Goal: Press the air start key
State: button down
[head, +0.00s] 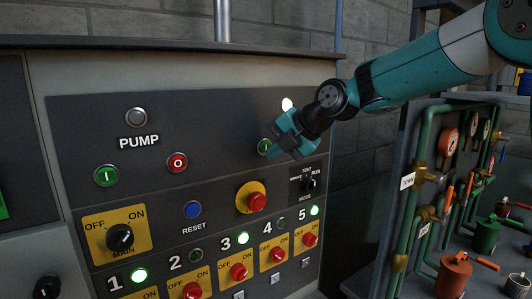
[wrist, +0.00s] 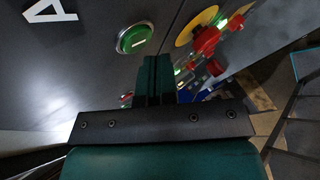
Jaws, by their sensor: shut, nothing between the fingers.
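The air start key is a round green button (head: 265,147) on the dark panel, partly covered by my gripper (head: 278,148) in the head view. In the wrist view the green key (wrist: 135,39) with a white bar mark shows whole, beside a white letter "A" (wrist: 50,10). My gripper's teal fingers (wrist: 156,62) are shut together and empty. In the wrist view the fingertips appear just below and right of the key. I cannot tell how far they stand from the panel, and no contact shows. The rest of the air label is hidden in the head view.
A red emergency button on a yellow disc (head: 251,198) sits below my gripper, with a mode switch (head: 308,184) to its right. The pump's green key (head: 106,176) and red key (head: 177,163) are at left. A pipe rack (head: 423,175) stands at right.

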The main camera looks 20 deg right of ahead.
jog(key=shift+s, duration=0.15)
jog(key=s+b, duration=0.1)
jog(key=s+d+b, duration=0.1)
jog(key=s, duration=0.1)
jog(key=s+b, duration=0.1)
jog(key=shift+s+d, duration=0.35)
dwell(0.7)
jog(key=s+a+f+m+g+b, duration=0.1)
jog(key=s+f+m+g, duration=0.1)
jog(key=s+f+m, duration=0.4)
jog(key=s+a+f+m+g+h+b, duration=0.1)
jog(key=s+f+m, duration=0.4)
jog(key=s, duration=0.8)
jog(key=s+a+f+m+g+h+b, duration=0.1)
jog(key=s+a+f+m+g+b, duration=0.1)
jog(key=s+f+m, duration=0.4)
jog(key=s+a+m+g, duration=0.1)
jog(key=s+m+g, duration=0.1)
jog(key=s+m, duration=0.1)
jog(key=shift+s+f+m, duration=0.35)
jog(key=shift+s+m, duration=0.05)
jog(key=shift+m, duration=0.4)
